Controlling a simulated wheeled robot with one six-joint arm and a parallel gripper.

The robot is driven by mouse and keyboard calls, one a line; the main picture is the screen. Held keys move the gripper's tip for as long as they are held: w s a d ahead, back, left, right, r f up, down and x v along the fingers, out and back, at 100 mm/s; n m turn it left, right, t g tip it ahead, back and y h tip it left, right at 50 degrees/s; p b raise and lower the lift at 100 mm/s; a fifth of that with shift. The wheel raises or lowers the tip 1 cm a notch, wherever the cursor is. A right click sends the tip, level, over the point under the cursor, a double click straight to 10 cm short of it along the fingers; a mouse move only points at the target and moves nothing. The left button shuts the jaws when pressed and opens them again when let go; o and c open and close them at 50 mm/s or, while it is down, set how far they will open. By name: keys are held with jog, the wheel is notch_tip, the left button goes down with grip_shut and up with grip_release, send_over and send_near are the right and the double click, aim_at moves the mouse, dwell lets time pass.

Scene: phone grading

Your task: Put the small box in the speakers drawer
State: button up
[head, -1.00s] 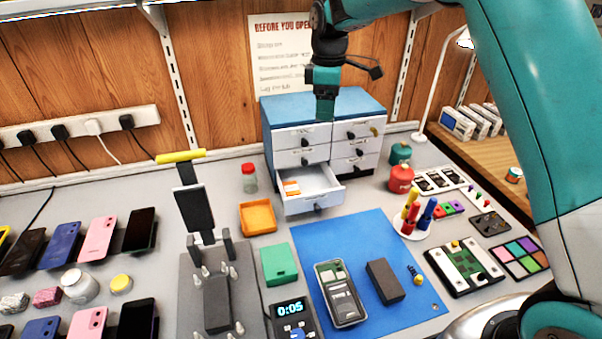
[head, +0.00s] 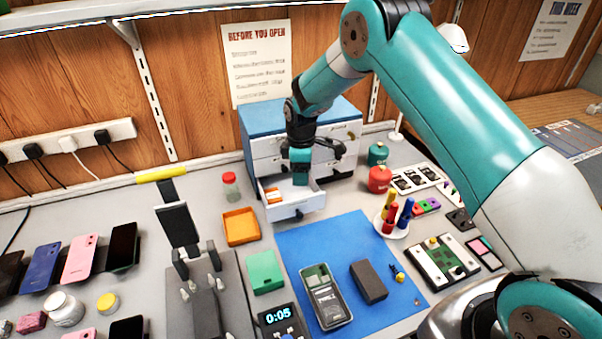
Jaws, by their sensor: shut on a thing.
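My gripper (head: 299,180) points down into the open drawer (head: 300,208) of the blue-topped cabinet. It is shut on the small box, which is hard to make out against the teal fingers and is partly hidden at this angle. The drawer is pulled out from the lower left of the cabinet and has a white front with a dark knob. Small orange-and-white items (head: 272,195) lie inside at its left. The drawer's label is too small to read.
The cabinet (head: 258,112) stands against the wooden wall, its other visible drawers shut. An orange tray (head: 241,226) and a red-lidded jar (head: 230,186) stand left of the open drawer. A blue mat (head: 345,235) with a phone and a dark block lies in front. Red and green canisters stand right.

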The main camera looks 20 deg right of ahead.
jog(key=shift+f, duration=0.9)
jog(key=shift+f+b, duration=0.4)
jog(key=shift+f, duration=0.25)
jog(key=o, duration=0.9)
